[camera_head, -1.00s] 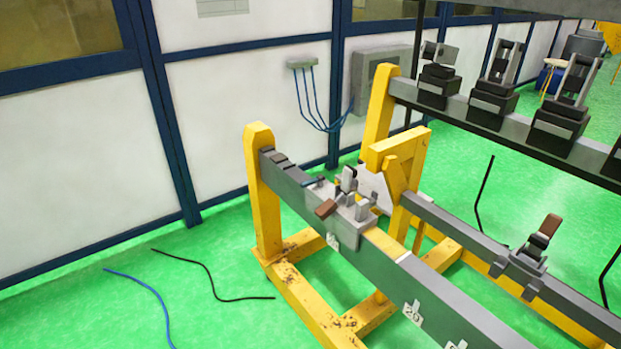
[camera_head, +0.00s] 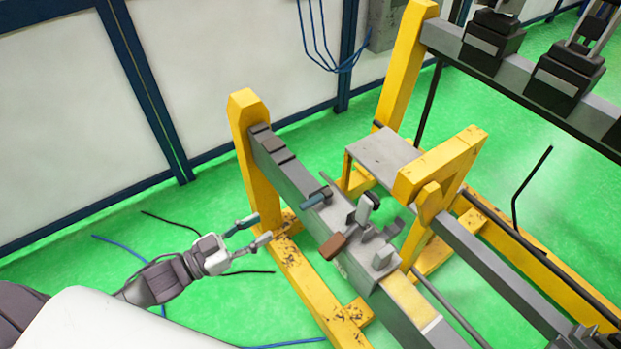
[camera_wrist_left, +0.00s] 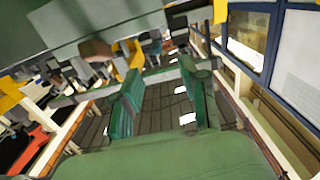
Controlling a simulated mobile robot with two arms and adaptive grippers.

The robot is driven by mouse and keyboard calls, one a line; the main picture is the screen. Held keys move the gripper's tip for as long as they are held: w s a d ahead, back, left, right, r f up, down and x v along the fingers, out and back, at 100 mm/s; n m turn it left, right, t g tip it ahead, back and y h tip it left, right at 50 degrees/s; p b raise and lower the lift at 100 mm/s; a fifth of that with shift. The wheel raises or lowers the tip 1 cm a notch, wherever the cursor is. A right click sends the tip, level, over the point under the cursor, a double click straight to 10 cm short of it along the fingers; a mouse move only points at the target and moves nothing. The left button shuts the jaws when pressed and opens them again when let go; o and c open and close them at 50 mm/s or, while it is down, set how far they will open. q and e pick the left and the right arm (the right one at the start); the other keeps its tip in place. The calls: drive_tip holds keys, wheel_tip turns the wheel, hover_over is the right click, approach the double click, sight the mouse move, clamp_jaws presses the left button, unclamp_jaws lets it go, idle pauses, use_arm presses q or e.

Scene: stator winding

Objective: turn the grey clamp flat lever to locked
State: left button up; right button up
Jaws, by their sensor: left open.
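The grey clamp (camera_head: 352,238) sits on top of the grey beam of the yellow stand, right of centre in the head view. It carries an upright grey lever with a pale top (camera_head: 368,207) and a brown block-like lever (camera_head: 333,246) that sticks out toward the front left. I cannot tell which lever is the flat one, or how it is set. My left gripper (camera_head: 257,231) is open and empty, left of the clamp and apart from it. In the left wrist view its two fingers (camera_wrist_left: 163,103) stand apart with nothing between them. My right gripper is not in view.
A teal-ended handle (camera_head: 317,197) lies on the beam behind the clamp. A yellow upright post (camera_head: 254,165) stands at the beam's left end, close to my left gripper. A yellow bracket (camera_head: 440,172) rises behind the clamp. Cables lie on the green floor at left.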

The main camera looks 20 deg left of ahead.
sight(300, 209)
use_arm(q)
drive_tip(key=x, duration=0.4)
drive_tip(key=p+x, duration=0.1)
drive_tip(key=x, duration=0.3)
drive_tip(key=p+x, duration=0.1)
drive_tip(key=x, duration=0.3)
drive_tip(key=shift+s+d+r, duration=0.15)
drive_tip(key=shift+d+r, duration=0.1)
drive_tip(key=shift+d, duration=0.2)
drive_tip(key=shift+w+d, duration=0.15)
drive_tip(key=shift+w, duration=0.05)
drive_tip(key=shift+w+f, duration=0.1)
drive_tip(key=shift+w, duration=0.05)
clamp_jaws()
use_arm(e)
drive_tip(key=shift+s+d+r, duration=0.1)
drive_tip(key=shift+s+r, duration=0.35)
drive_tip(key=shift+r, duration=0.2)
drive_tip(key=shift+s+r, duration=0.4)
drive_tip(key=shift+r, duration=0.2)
